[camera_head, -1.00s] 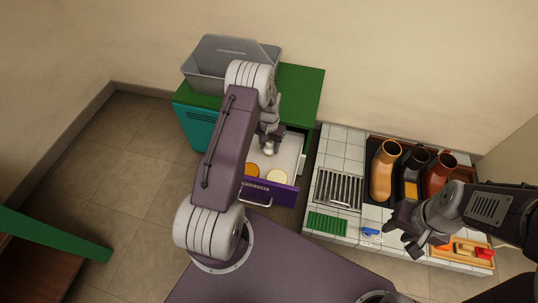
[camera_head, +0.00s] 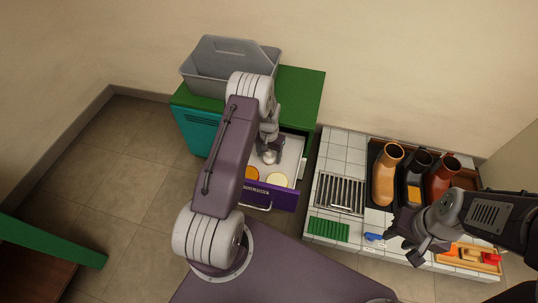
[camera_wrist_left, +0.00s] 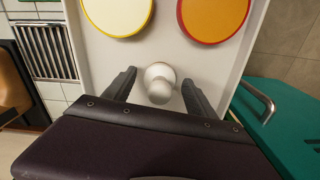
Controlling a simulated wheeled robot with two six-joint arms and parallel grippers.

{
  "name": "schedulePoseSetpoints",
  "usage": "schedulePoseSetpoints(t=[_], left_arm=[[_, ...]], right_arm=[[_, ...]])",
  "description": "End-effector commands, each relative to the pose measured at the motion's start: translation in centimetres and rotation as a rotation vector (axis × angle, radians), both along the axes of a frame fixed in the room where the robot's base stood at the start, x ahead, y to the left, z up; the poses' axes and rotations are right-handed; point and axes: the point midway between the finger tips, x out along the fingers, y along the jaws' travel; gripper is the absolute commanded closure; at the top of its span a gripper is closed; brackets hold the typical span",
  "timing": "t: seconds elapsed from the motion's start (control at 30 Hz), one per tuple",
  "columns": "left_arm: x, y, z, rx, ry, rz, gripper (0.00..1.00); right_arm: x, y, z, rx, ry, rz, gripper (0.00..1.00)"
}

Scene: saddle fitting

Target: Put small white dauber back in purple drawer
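The small white dauber (camera_head: 269,157) is in the open purple drawer (camera_head: 270,192), behind two round tins. In the left wrist view the dauber (camera_wrist_left: 159,82) shows its rounded end between the two fingers of my left gripper (camera_wrist_left: 158,92). A gap shows on each side, so the fingers are open and apart from it. Whether the dauber touches the drawer floor is hard to tell. In the head view my left gripper (camera_head: 272,150) is partly hidden by its own arm. My right gripper (camera_head: 408,236) is open and empty above the tiled bench.
An orange tin (camera_wrist_left: 213,15) and a cream tin (camera_wrist_left: 117,12) lie in the drawer. A grey bin (camera_head: 215,65) stands on the green cabinet top (camera_head: 303,92). Right of it, the tiled bench (camera_head: 345,145) holds a metal grate (camera_head: 340,193), boots (camera_head: 386,175) and a green brush (camera_head: 328,230).

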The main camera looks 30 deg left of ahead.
Motion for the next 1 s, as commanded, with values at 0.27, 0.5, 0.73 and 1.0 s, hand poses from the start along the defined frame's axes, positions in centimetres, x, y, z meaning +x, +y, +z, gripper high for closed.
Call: schedulePoseSetpoints(t=[0.27, 0.5, 0.73, 1.0], left_arm=[[0.1, 0.0, 3.2, 0.000, -0.002, 0.000, 0.35], [0.0, 0.0, 9.5, 0.000, -0.002, 0.000, 0.35], [-0.1, 0.0, 12.3, 0.000, 0.000, 0.000, 0.35], [-0.9, -1.5, 15.1, 0.001, -0.014, -0.008, 0.35]], right_arm=[[0.0, 0.0, 2.2, 0.000, 0.000, 0.000, 0.64], [0.0, 0.0, 5.9, 0.000, 0.000, 0.000, 0.64], [0.0, 0.0, 7.1, 0.000, 0.000, 0.000, 0.64], [0.0, 0.0, 7.1, 0.000, 0.000, 0.000, 0.64]])
